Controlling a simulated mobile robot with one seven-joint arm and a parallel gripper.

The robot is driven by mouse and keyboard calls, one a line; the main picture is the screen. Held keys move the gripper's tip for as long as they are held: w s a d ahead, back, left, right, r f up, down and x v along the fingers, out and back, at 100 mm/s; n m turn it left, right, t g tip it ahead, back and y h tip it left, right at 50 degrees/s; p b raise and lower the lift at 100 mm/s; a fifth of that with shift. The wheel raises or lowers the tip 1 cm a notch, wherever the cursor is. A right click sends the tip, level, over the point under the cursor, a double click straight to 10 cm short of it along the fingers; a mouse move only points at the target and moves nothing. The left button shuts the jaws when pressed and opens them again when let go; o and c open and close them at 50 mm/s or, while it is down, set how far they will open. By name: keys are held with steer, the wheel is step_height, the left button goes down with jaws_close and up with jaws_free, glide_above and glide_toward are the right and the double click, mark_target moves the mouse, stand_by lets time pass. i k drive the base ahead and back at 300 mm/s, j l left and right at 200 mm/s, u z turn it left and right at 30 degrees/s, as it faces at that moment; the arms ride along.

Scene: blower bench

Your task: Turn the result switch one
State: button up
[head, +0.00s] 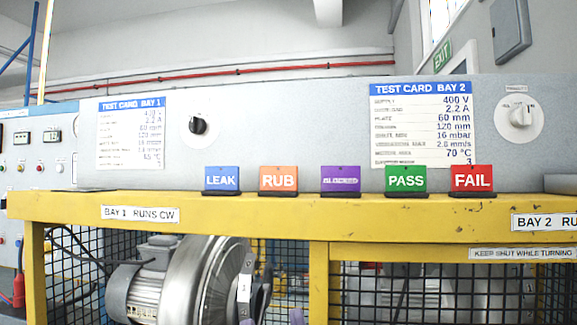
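Two rotary knobs show on the grey back panel in the head view. A black knob (198,125) on a pale round plate sits right of the Bay 1 test card. A white knob (520,115) on a white round plate sits right of the Bay 2 test card, with a small label above it that is too small to read. I cannot tell which one is the result switch. Small purplish pieces (297,317) at the bottom edge may be part of my gripper; its fingers cannot be made out clearly. Nothing visible touches either knob.
LEAK (222,179), RUB (278,179), purple (340,179), PASS (405,179) and FAIL (472,179) signs stand along the yellow ledge (270,211) below the panel. A blower (205,280) sits behind mesh below. A control panel (45,150) stands at left.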

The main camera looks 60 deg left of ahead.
mark_target(197, 125)
steer(key=u, duration=1.25)
